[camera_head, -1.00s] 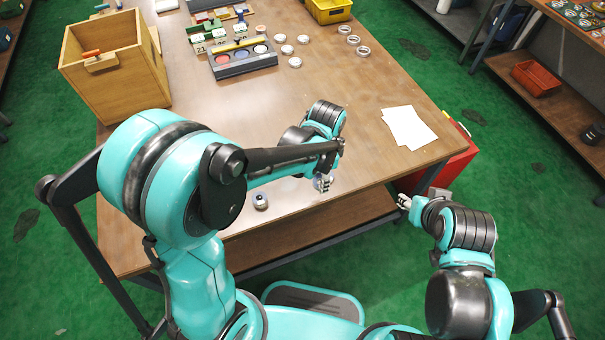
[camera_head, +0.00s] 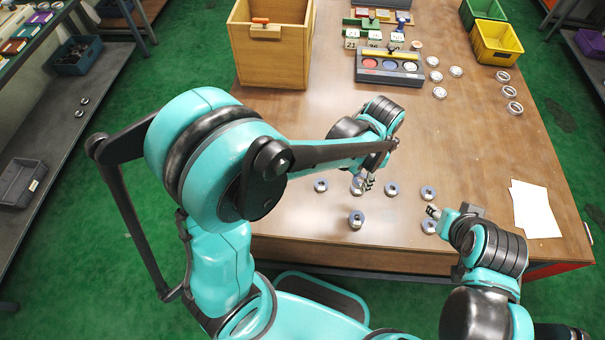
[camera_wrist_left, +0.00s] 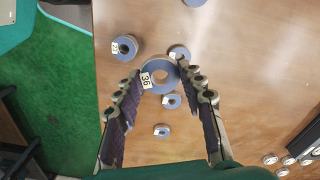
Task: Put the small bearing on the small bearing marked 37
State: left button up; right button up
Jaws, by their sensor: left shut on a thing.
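My left gripper (camera_head: 366,183) is low over the front of the table. In the left wrist view its fingers (camera_wrist_left: 161,76) are shut on a blue-grey ring (camera_wrist_left: 163,90) with a white tag that appears to read 36. Several smaller-looking rings lie beyond it: one tagged 21 or similar (camera_wrist_left: 125,48), and others (camera_wrist_left: 179,52), (camera_wrist_left: 172,101), (camera_wrist_left: 162,131) with unreadable tags. No tag 37 is legible. The head view shows loose rings (camera_head: 320,186), (camera_head: 392,189), (camera_head: 428,192), (camera_head: 356,220). My right gripper (camera_head: 432,211) is near another ring (camera_head: 429,226); its opening is unclear.
A wooden box (camera_head: 270,50) stands at the back left. A dark tray with coloured discs (camera_head: 389,68) and numbered blocks (camera_head: 375,36) are at the back. Silver rings (camera_head: 439,92) and a yellow bin (camera_head: 496,43) stand right of it. White papers (camera_head: 535,209) lie right.

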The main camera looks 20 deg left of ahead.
pick_arm(q)
jog(key=b, duration=0.3)
send_over(321, 184)
notch_tip(321, 184, down, 7)
jog(key=shift+r, duration=0.1)
jog(key=shift+w+f+b, duration=0.1)
jog(key=shift+f+b, duration=0.95)
jog(key=shift+f, duration=1)
jog(key=shift+f, duration=0.1)
jog(key=o, duration=1.2)
jog(key=shift+o, duration=0.2)
